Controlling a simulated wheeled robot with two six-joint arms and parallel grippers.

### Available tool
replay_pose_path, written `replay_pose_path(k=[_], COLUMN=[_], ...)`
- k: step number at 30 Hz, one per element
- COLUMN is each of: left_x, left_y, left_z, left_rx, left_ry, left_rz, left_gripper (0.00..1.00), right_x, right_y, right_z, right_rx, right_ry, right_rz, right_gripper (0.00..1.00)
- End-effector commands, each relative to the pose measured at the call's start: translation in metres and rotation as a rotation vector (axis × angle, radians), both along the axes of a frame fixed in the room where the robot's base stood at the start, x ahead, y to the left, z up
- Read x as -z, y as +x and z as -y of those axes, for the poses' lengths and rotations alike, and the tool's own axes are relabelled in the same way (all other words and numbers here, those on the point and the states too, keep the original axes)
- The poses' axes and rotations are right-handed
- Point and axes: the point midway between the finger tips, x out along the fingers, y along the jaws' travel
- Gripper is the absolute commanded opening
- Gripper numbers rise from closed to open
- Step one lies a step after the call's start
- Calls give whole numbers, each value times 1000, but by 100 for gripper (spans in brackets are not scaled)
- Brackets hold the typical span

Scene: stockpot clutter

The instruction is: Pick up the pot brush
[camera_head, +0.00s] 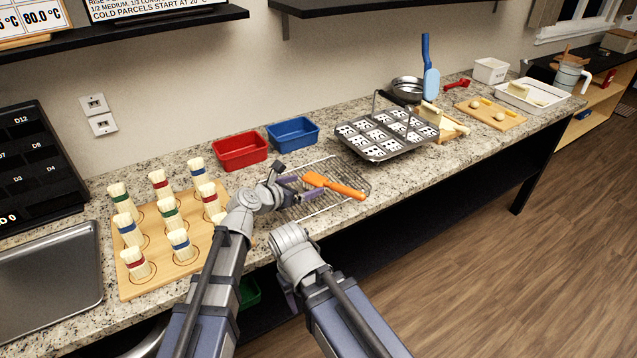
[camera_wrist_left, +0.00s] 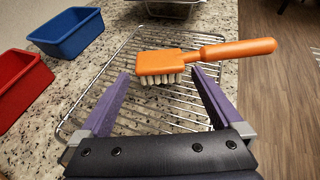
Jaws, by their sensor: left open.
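The pot brush (camera_head: 334,185) is orange with pale bristles. It lies bristles down on a wire rack (camera_head: 357,178), its handle pointing right in the head view. In the left wrist view the brush (camera_wrist_left: 158,64) lies across the view just beyond my fingertips, its handle reaching to the upper right. My left gripper (camera_head: 302,188) is open and empty, close to the brush head, with purple fingers on either side of it; the left wrist view also shows this gripper (camera_wrist_left: 161,78). My right arm is low at the counter's front edge, and its fingers are mostly hidden.
A red bin (camera_head: 240,151) and a blue bin (camera_head: 292,133) stand behind the rack. A metal tray with a handle (camera_head: 385,138) stands to the right. The counter's front edge is close to the rack.

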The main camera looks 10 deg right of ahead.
Motion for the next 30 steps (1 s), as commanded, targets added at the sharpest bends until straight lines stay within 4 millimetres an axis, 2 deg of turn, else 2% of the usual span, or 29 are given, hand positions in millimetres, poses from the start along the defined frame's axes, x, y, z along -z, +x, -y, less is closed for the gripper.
replay_pose_path(k=[5, 9, 17, 30], left_x=[0, 9, 9, 9], left_y=[20, 31, 31, 31], left_z=[19, 32, 34, 34], left_rx=[1, 2, 0, 0], left_ry=[0, 0, 1, 1], left_rz=[0, 0, 1, 1], left_gripper=[100, 100, 100, 50], right_x=[0, 9, 9, 9], right_y=[0, 0, 0, 0], right_z=[0, 0, 0, 0], right_rx=[0, 0, 0, 0], right_ry=[0, 0, 0, 0], right_rz=[0, 0, 0, 0], right_gripper=[59, 59, 59, 59])
